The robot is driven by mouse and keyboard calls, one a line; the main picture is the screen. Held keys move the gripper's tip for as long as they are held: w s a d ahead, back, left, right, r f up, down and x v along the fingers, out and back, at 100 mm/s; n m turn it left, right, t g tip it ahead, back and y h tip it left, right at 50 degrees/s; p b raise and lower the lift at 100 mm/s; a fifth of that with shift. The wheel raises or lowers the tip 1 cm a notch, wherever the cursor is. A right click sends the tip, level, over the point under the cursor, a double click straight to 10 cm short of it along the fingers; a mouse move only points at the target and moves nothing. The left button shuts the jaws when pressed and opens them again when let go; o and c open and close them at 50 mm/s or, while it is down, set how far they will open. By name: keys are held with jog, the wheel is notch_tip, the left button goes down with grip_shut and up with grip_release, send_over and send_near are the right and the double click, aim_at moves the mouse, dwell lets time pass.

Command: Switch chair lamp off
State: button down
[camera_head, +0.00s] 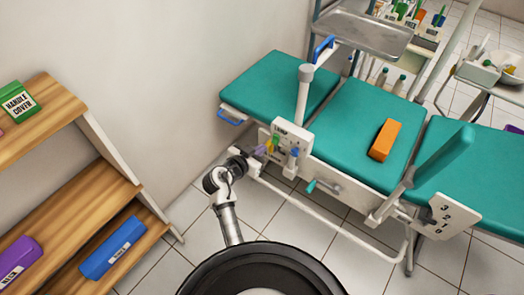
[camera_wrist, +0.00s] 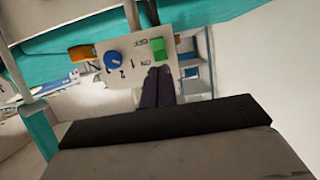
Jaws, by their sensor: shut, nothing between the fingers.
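The chair lamp's white control panel (camera_head: 292,136) is on the near side of the teal dental chair, at the base of a white post (camera_head: 304,95). In the wrist view the panel (camera_wrist: 128,72) carries a green switch (camera_wrist: 158,47) beside OFF and ON labels, and a blue knob (camera_wrist: 113,61) with numbers. The labels look turned over in this view. My gripper (camera_wrist: 159,72) is shut and empty, its dark purple fingertips just below the green switch in the picture. I cannot tell whether they touch the panel. In the head view my gripper (camera_head: 261,151) is at the panel's left side.
An orange block (camera_head: 385,140) lies on the chair seat (camera_head: 345,120). A wooden shelf (camera_head: 95,195) with labelled boxes stands at the left. A metal tray (camera_head: 362,32) is above the chair's far side. A white rail (camera_head: 330,225) runs low along the chair.

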jog(key=b+v, duration=0.1)
jog(key=v, duration=0.6)
jog(key=shift+r, duration=0.25)
jog(key=shift+s+a, duration=0.15)
jog(key=shift+s+a+f+g+b, duration=0.1)
jog(key=shift+a+f+g+b, duration=0.1)
jog(key=shift+f+g+b, duration=0.35)
jog(key=shift+f, duration=0.1)
jog(key=p, duration=0.3)
send_near(276, 139)
jog(key=w+d+f, duration=0.3)
jog(key=w+f, duration=0.1)
jog(key=f, duration=0.1)
jog(key=shift+w, duration=0.25)
jog(key=shift+f, duration=0.1)
